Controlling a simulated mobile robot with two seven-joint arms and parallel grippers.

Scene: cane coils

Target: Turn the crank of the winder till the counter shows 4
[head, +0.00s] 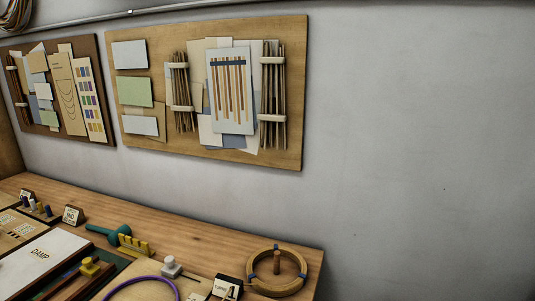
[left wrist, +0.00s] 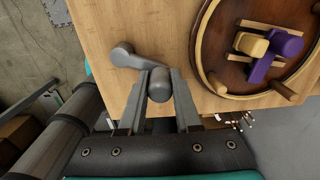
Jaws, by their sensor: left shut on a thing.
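In the left wrist view, a grey crank (left wrist: 132,58) reaches out over the wooden table top, with a rounded end at the upper left and an upright, round-topped knob at its lower right. My left gripper (left wrist: 159,92) is shut on that knob, one finger on each side. The body of the winder cannot be made out, and no counter reading is visible in either view. The head view shows neither the crank nor any gripper. My right gripper is not in view.
In the left wrist view, a round dark-brown board (left wrist: 228,72) with a pale rim holds yellow (left wrist: 250,45) and purple (left wrist: 285,45) pieces, right of the gripper. In the head view, a wooden ring (head: 262,286) stands at the table's right end, beside a small black-framed card (head: 228,284).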

